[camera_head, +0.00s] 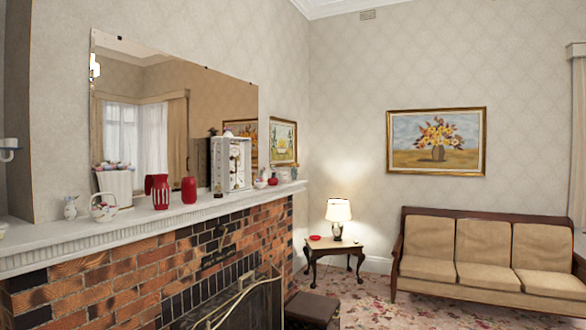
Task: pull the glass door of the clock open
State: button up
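A white, box-shaped thing that looks like the clock (238,164) stands upright on the white mantel shelf (140,226), near its right end. Its pale front shows small details inside a white frame, and a dark strip runs along its left side. It is too small here to make out the glass door's edge or handle, so I cannot tell whether the door is open or shut. My gripper is not in this view, and nothing is seen touching the clock.
Red vases (189,190), a white basket (103,208) and a figurine (70,207) stand left of the clock. A large mirror (150,85) hangs behind. Below are the brick fireplace (110,271), fire screen (243,305) and dark stool (311,308). Carpet (370,294) is open before the sofa (480,258).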

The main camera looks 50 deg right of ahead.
aim_at(227, 157)
jog(key=z, duration=1.05)
jog(key=i+l, duration=0.1)
jog(key=i, duration=0.55)
